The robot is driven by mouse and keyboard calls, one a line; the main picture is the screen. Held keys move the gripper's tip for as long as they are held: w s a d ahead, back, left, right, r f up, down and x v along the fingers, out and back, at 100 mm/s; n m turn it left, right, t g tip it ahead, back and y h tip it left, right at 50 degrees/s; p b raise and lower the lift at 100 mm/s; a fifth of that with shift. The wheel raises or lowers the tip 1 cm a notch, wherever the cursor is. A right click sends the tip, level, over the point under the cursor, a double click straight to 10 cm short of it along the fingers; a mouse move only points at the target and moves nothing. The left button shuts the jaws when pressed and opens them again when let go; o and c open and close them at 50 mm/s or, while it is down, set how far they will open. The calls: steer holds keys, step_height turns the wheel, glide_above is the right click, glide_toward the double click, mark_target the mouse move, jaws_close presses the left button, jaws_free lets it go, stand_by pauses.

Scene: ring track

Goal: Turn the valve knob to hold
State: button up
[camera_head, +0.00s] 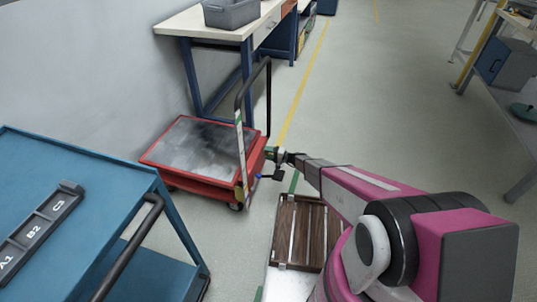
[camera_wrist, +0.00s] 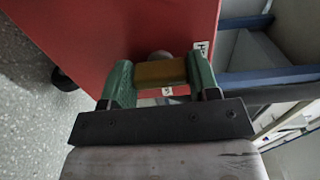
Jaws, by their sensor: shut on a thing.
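The valve knob (camera_wrist: 160,74) is a brass-coloured bar in front of a grey round mount on the red face (camera_wrist: 130,25) of the cart. It lies crosswise between the green fingers of my gripper (camera_wrist: 160,83), which is shut on it. A small white label with a partly readable H (camera_wrist: 203,48) sits right of the knob, and another small label (camera_wrist: 167,91) sits just below it in the wrist view. In the head view my gripper (camera_head: 270,153) reaches the right side of the red cart (camera_head: 195,150). The knob is too small or hidden to make out there.
A blue trolley (camera_head: 85,165) with a slot strip marked A1, B2 and C3 (camera_head: 40,225) stands at left front. A workbench (camera_head: 215,22) with a grey bin (camera_head: 231,11) is behind the cart. A wooden slatted pallet (camera_head: 300,230) lies below my arm. Open floor lies at right.

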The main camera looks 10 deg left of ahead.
steer(key=o, duration=0.9)
steer(key=shift+d, duration=0.15)
steer(key=d, duration=0.3)
steer(key=s+d, duration=0.1)
steer(key=d, duration=0.6)
steer(key=shift+s+d, duration=0.25)
steer(key=shift+s, duration=0.05)
steer(key=s+d+r+n+g+h, duration=0.1)
steer(key=s+d+r+g+h, duration=0.1)
steer(key=s+d+r+h, duration=0.35)
steer(key=s+d+r+n+g+h, duration=0.1)
steer(key=s+d+r+g+h, duration=0.1)
steer(key=s+r, duration=0.65)
steer(key=s+d+r+h, duration=0.3)
steer(key=d+r, duration=0.3)
steer(key=s+d+r+t+h, duration=0.1)
steer(key=s+d+r+h, duration=0.2)
steer(key=d+r, duration=0.3)
steer(key=s+d+r+h, duration=0.4)
steer(key=d+r, duration=0.1)
steer(key=r, duration=0.2)
steer(key=shift+s+d+m, duration=0.1)
steer(key=shift+d+m, duration=0.2)
steer(key=shift+d, duration=0.1)
